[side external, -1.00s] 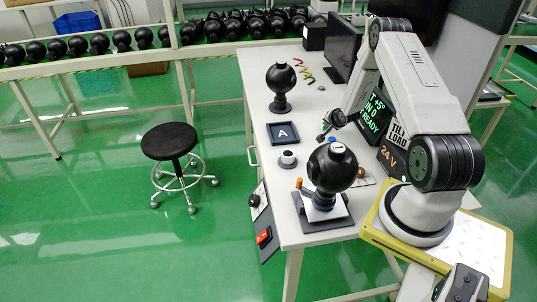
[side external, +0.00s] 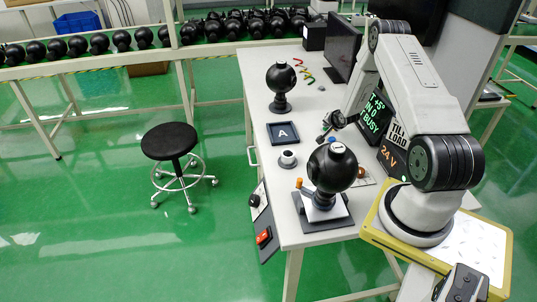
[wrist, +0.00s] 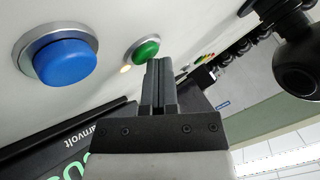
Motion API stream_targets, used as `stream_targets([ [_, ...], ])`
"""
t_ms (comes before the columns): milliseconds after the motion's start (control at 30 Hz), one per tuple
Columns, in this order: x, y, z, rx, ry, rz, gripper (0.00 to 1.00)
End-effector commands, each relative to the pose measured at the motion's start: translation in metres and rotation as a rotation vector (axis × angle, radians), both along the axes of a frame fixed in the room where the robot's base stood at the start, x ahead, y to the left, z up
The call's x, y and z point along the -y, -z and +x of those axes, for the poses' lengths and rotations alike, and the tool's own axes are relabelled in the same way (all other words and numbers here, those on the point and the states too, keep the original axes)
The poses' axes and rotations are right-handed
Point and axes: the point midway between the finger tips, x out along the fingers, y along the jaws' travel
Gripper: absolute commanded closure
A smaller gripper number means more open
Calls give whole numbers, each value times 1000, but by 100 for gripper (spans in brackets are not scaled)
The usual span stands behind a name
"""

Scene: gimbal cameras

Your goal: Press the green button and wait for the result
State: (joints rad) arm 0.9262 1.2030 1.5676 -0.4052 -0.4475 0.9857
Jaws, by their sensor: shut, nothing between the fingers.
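In the wrist view the round green button (wrist: 146,50) sits in a silver ring on a pale panel. My gripper (wrist: 160,62) is shut and empty, its fingertips at the lower right edge of the green button and covering part of it. I cannot tell whether the tips touch it or how far it is pressed. A small amber light (wrist: 125,69) glows beside the ring. In the side external view the display (side external: 376,115) reads "T +5°", "IN 0" and "BUSY".
A larger blue button (wrist: 66,62) is left of the green one. In the side external view, a black gimbal ball (side external: 333,167) stands on a plate at the table's near end and another (side external: 281,78) farther back. A tray marked A (side external: 284,133) lies between.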

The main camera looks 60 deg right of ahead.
Motion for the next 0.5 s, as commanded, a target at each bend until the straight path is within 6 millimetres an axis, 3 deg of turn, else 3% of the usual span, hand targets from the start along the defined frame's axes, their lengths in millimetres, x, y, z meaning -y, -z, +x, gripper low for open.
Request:
stream_targets([
  [500, -1, -14, 0, -1, -1, 2, 100],
])
